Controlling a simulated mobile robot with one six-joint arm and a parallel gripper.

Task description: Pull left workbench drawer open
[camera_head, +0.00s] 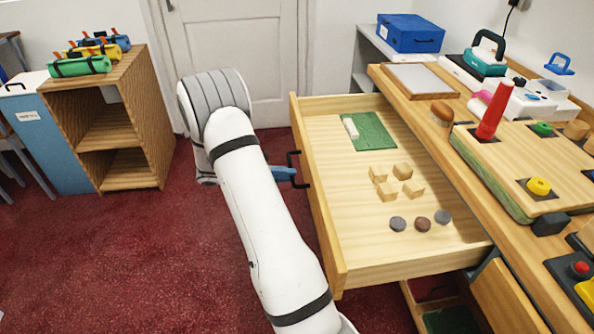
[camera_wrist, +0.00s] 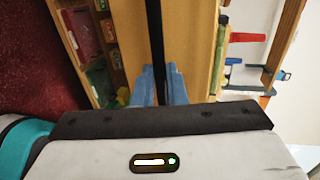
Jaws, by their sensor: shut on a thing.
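The left workbench drawer (camera_head: 335,230) is pulled out from the workbench (camera_head: 405,92), and its inside shows. Its black handle (camera_head: 294,170) sits on the wooden front. My gripper (camera_head: 284,174) has blue fingers and is shut on the handle from the left side. In the wrist view, the fingers of my gripper (camera_wrist: 159,88) close around the black handle bar (camera_wrist: 155,45), beside the wooden drawer front (camera_wrist: 190,45). Inside the drawer lie a green mat (camera_head: 375,135) with a white piece, several wooden blocks (camera_head: 388,190) and three round discs (camera_head: 422,223).
The workbench top carries a red cylinder (camera_head: 495,110), a board and tools. A wooden shelf (camera_head: 150,115) with rolled items stands at the back left. Red carpet left of my arm is clear.

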